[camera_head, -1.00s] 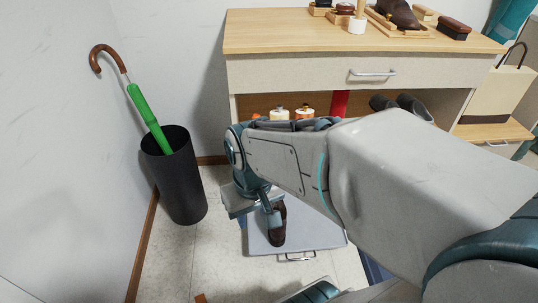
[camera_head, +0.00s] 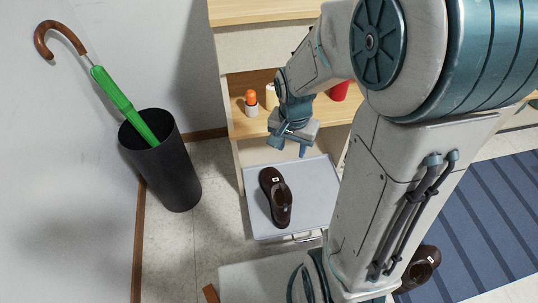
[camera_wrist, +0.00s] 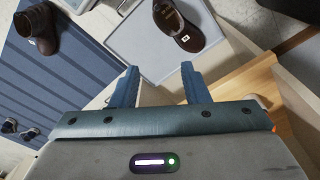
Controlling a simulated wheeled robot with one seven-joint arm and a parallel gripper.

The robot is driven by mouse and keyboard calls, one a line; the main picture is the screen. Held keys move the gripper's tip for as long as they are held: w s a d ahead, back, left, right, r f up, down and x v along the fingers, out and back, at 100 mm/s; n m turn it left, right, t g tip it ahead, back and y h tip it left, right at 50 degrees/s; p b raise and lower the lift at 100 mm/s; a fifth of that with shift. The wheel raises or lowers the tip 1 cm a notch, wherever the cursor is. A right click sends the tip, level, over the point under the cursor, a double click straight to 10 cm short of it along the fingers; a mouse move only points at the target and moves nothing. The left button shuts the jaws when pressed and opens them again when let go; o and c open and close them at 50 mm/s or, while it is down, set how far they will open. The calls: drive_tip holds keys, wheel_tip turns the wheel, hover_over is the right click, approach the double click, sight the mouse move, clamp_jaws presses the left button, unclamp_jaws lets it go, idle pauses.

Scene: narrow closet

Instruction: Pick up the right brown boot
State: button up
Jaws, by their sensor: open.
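A dark brown boot (camera_head: 275,197) lies on the grey pull-out tray (camera_head: 312,190). It shows near the top of the wrist view (camera_wrist: 186,28). A second brown boot (camera_head: 420,268) rests by the blue striped rug, partly hidden by my arm in the head view; it also shows in the wrist view (camera_wrist: 37,28). I cannot tell which is the left or right one of the pair. My gripper (camera_head: 289,150) is open and empty, above the tray's back part, behind the first boot. In the wrist view, its fingers (camera_wrist: 158,72) are apart with nothing between them.
A wooden cabinet stands behind, with bottles (camera_head: 251,103) on its shelf (camera_head: 240,125) close to my gripper. A black bin (camera_head: 165,170) with a green umbrella (camera_head: 118,100) stands at the left. The floor between bin and tray is clear.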

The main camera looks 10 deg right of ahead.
drive_tip(key=w+f+m, duration=0.4)
drive_tip(key=f, duration=0.3)
drive_tip(key=w+f+m, duration=0.3)
drive_tip(key=f+m, duration=0.1)
drive_tip(key=f, duration=0.3)
drive_tip(key=m+b, duration=0.3)
hover_over(278, 184)
drive_tip(key=shift+g, duration=0.3)
wheel_tip(278, 184, down, 15)
drive_tip(key=shift+r, duration=0.15)
drive_tip(key=f+b, duration=0.1)
drive_tip(key=f, duration=0.2)
drive_tip(key=f+b, duration=0.1)
drive_tip(key=f, duration=0.1)
drive_tip(key=shift+w+d+f+b, duration=0.2)
drive_tip(key=shift+w+f+b, duration=0.1)
drive_tip(key=shift+w, duration=0.1)
clamp_jaws()
